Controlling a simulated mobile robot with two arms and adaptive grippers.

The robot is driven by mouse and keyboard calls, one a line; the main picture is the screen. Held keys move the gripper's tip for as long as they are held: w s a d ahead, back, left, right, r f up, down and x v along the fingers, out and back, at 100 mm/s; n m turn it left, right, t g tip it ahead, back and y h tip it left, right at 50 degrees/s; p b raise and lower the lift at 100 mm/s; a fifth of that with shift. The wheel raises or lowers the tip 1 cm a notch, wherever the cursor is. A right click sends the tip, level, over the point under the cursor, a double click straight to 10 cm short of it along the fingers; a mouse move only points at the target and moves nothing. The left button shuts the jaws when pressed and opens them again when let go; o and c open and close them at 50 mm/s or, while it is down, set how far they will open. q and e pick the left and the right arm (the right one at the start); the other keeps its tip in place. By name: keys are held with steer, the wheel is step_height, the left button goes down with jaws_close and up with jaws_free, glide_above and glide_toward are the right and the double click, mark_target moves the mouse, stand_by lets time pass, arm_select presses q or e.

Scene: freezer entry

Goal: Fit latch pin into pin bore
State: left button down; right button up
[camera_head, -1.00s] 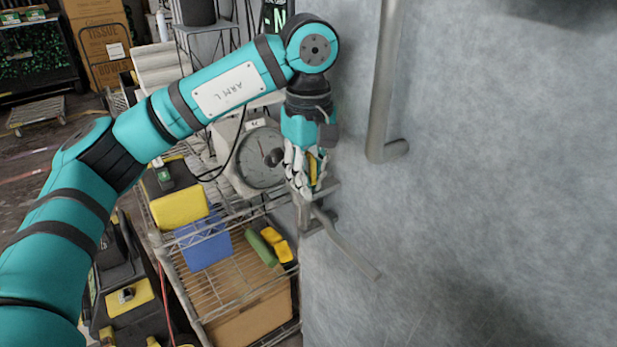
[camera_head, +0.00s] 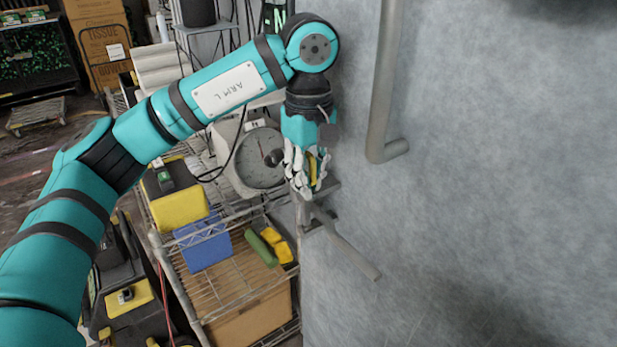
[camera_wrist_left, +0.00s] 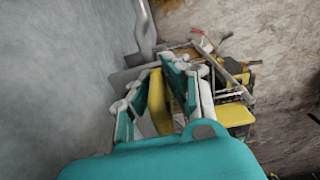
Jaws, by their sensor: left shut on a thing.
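My left gripper (camera_head: 306,188) is shut on a yellow piece (camera_head: 313,171), which I take to be the latch pin. The gripper points down beside the grey metal latch bracket (camera_head: 322,217) on the freezer door. In the left wrist view, the yellow piece (camera_wrist_left: 158,102) stands between the white and teal fingers. The fingers hide its lower end in the head view. The pin bore cannot be made out, and I cannot tell whether the pin touches the bracket. My right gripper is not in view.
The grey freezer door (camera_head: 490,200) fills the right side, with a long vertical handle (camera_head: 385,90) above the latch. A slanted metal lever (camera_head: 348,247) extends from the latch. A wire rack with a dial scale (camera_head: 258,157) and a blue bin (camera_head: 205,245) stands close on the left.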

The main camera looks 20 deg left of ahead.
arm_select(q)
steer(key=shift+f, duration=0.25)
stand_by(0.9)
steer(key=shift+r, duration=0.3)
steer(key=shift+f+b, duration=0.25)
steer(key=shift+b, duration=0.05)
stand_by(2.2)
steer(key=shift+r, duration=0.25)
steer(key=shift+f+b, duration=0.3)
steer(key=shift+f, duration=0.15)
stand_by(1.6)
steer(key=c, duration=1.3)
jaws_free()
steer(key=shift+o, duration=0.2)
step_height(320, 180, up, 12)
